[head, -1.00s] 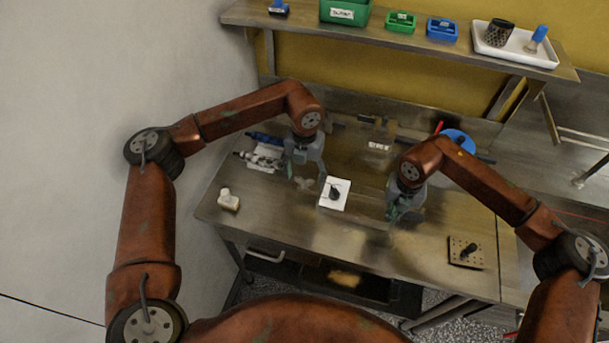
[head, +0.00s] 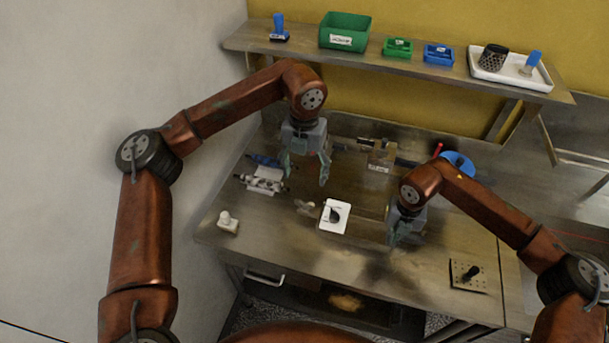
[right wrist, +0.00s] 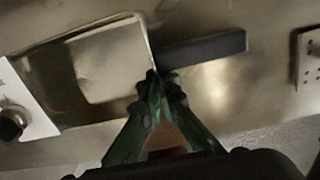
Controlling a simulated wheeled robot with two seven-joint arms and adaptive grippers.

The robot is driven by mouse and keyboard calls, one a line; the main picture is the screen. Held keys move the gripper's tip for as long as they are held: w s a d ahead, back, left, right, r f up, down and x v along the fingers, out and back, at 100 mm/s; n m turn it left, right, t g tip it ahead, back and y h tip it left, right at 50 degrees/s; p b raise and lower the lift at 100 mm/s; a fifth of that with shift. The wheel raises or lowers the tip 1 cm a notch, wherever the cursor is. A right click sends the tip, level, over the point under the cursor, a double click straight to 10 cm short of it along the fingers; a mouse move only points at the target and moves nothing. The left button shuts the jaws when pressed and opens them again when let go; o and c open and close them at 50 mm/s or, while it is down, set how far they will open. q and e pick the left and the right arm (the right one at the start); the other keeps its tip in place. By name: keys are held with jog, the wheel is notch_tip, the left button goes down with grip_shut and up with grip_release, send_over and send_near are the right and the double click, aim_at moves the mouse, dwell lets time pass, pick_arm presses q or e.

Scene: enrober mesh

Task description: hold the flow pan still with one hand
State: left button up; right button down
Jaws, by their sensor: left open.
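The flow pan, which I take to be the shallow square steel pan (right wrist: 100,65), lies on the steel table in the right wrist view. A dark bar (right wrist: 205,50) extends right from its rim; I cannot tell if it is the handle. My right gripper (right wrist: 155,78) has its green fingers together at the pan's right rim, where the bar starts. It appears shut on the pan there; the exact contact is hidden. In the head view my right gripper (head: 403,236) is low at the table, right of the white card. My left gripper (head: 307,172) is open and empty above the table.
A white card (head: 341,210) with a dark round object lies left of the pan. A small wing-shaped part (head: 305,207), a white bottle (head: 228,222) and metal fittings (head: 263,181) are further left. A perforated plate (head: 467,276) lies front right. A shelf (head: 400,63) spans the back.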

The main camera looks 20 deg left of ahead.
jog(key=c, duration=2.1)
grip_release()
jog(key=shift+r, duration=0.1)
